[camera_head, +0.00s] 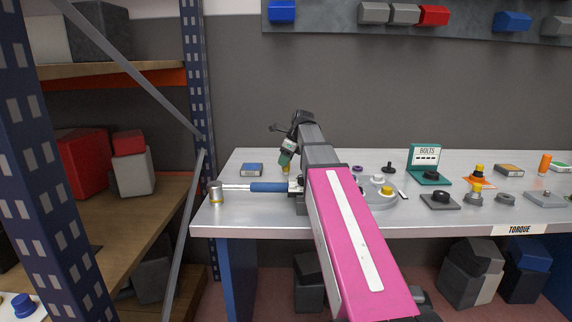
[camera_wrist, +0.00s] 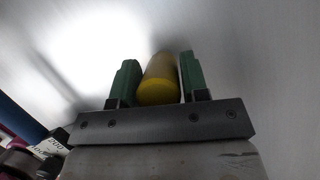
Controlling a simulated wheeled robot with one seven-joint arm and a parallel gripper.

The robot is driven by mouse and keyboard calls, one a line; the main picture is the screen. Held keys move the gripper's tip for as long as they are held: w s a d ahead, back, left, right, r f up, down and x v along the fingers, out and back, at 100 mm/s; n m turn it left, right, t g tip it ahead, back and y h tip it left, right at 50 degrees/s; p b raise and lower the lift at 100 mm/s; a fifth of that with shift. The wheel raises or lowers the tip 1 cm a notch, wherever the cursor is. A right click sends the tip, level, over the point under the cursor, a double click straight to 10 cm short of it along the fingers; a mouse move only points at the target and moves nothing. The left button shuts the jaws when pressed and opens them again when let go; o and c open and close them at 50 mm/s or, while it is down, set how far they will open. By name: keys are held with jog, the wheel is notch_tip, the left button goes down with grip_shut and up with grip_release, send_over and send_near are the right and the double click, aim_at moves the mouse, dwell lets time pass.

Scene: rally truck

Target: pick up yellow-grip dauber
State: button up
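The yellow-grip dauber shows in the wrist view as a yellow cylinder (camera_wrist: 158,92), its rounded end toward the camera, between my gripper's two green fingers (camera_wrist: 160,78). Only narrow gaps show on its sides, and contact is not clear. My gripper appears open around it. In the head view my gripper (camera_head: 286,157) points down at the bench's left part, and a small yellow piece of the dauber (camera_head: 285,169) shows below it. The dauber's lower end is hidden.
Blue shelving posts (camera_head: 195,80) rise at left.

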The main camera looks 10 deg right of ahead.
jog(key=c, duration=0.5)
jog(key=shift+r, duration=0.8)
notch_tip(320, 180, up, 3)
jog(key=shift+w+f, duration=0.1)
jog(key=shift+f, duration=0.05)
jog(key=s+r, duration=0.2)
jog(key=s, duration=0.2)
jog(key=s+a+r, duration=0.1)
jog(key=s+r, duration=0.1)
jog(key=s, duration=0.1)
jog(key=s+a+r, duration=0.1)
jog(key=s+r, duration=0.1)
jog(key=s, duration=0.2)
jog(key=shift+s+a+r, duration=0.15)
jog(key=shift+s+r, duration=0.2)
jog(key=shift+r, duration=0.05)
